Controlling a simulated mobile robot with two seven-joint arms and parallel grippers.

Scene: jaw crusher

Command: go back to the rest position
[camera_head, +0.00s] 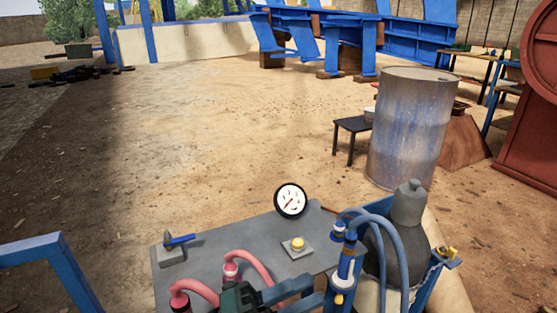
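What seems to be my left gripper (285,293) shows at the bottom edge of the head view as a dark body with blue bars. It is in front of the grey table (222,250), and the frame cuts it off. I cannot tell whether it is open or shut, or whether it holds anything. My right gripper is not in view.
The table carries a round gauge (291,201), a yellow button (297,245), a blue-handled lever (179,241) and pink hoses (250,262). A grey cylinder (407,210) with blue hoses stands right. A rusty drum (412,128) is beyond. Open sandy ground lies left.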

